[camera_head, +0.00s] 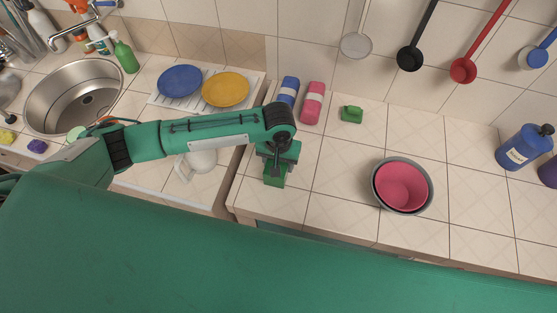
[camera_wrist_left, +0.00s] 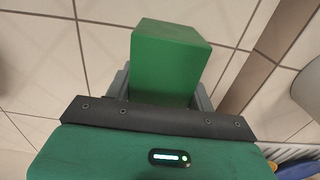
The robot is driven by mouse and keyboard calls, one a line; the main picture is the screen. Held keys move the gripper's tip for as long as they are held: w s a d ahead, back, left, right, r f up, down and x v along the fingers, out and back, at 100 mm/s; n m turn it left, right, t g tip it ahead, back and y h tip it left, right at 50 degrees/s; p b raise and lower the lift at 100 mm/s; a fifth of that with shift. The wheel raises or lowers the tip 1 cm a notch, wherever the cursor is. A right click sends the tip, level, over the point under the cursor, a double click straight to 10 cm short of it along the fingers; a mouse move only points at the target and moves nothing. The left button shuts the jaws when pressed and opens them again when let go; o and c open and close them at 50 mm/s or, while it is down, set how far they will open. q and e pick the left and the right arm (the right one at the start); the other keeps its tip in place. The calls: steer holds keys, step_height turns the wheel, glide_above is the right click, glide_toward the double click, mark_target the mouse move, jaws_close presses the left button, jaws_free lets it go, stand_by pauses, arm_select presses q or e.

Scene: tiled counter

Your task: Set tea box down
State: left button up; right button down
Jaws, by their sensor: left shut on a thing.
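The tea box is a green box (camera_head: 275,177). It is at the front left part of the tiled counter in the head view, below my left gripper (camera_head: 277,163). In the left wrist view the green box (camera_wrist_left: 168,62) sits between the two grey fingers of my left gripper (camera_wrist_left: 162,88), which is shut on it. The tiles show behind the box. I cannot tell whether its underside touches the counter. My right gripper is not in view.
A grey bowl (camera_head: 429,202) with a pink bowl (camera_head: 402,187) inside stands to the right. Clear tiles lie right of the box.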

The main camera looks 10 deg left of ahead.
arm_select(q)
steer(key=o, duration=0.6)
steer(key=shift+f, duration=0.1)
steer(key=o, duration=0.4)
steer(key=shift+o, duration=0.2)
